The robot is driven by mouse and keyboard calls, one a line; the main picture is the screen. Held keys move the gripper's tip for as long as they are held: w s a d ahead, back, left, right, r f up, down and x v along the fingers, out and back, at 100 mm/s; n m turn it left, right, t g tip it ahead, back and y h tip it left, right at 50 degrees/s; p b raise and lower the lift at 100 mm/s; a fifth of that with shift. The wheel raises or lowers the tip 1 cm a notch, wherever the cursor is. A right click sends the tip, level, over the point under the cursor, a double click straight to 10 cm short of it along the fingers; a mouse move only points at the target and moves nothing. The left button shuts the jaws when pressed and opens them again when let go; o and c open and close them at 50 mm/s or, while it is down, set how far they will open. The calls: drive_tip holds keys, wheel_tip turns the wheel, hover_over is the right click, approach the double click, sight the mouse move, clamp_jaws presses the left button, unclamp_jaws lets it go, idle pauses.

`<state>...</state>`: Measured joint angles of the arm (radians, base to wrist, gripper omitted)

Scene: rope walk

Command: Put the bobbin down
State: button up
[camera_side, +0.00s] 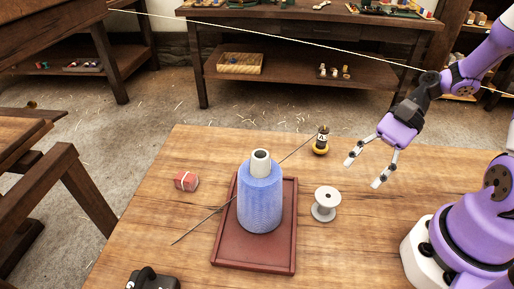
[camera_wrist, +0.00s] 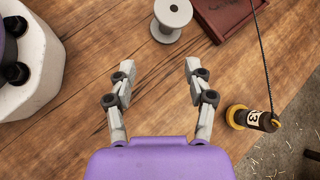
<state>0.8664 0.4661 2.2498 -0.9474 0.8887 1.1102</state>
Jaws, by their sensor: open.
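A large bobbin (camera_side: 260,200) wound with blue yarn on a pale core stands upright on a dark red tray (camera_side: 229,246). An empty white spool (camera_side: 326,204) stands on the table right of the tray and also shows in the wrist view (camera_wrist: 172,14). My gripper (camera_side: 365,171) is open and empty above the table, right of the spool in the side view. Its spread fingers (camera_wrist: 161,72) have only bare wood between them in the wrist view. The blue bobbin is out of the wrist view, where only a tray corner (camera_wrist: 226,14) shows.
A black weight with a yellow base (camera_side: 320,143) stands behind the spool, also in the wrist view (camera_wrist: 252,118). A dark cord passes behind the bobbin. A red block (camera_side: 186,181) and a black object (camera_side: 152,279) lie left. A pale rope (camera_side: 260,34) crosses the background.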

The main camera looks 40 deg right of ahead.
sight(326, 202)
drive_tip(key=m+y, duration=0.1)
drive_tip(key=m+t+y, duration=0.1)
drive_tip(key=m, duration=0.1)
drive_tip(key=m+y, duration=0.1)
drive_tip(key=shift+s+d+f+t, duration=0.1)
drive_tip(key=shift+s+f+t, duration=0.15)
drive_tip(key=shift+t, duration=0.15)
drive_tip(key=shift+w+a+f+m+y, duration=0.1)
drive_tip(key=shift+w+a+m+y, duration=0.05)
drive_tip(key=shift+a+m+y, duration=0.15)
drive_tip(key=x, duration=0.9)
drive_tip(key=shift+a+f, duration=0.15)
drive_tip(key=shift+a, duration=0.15)
clamp_jaws()
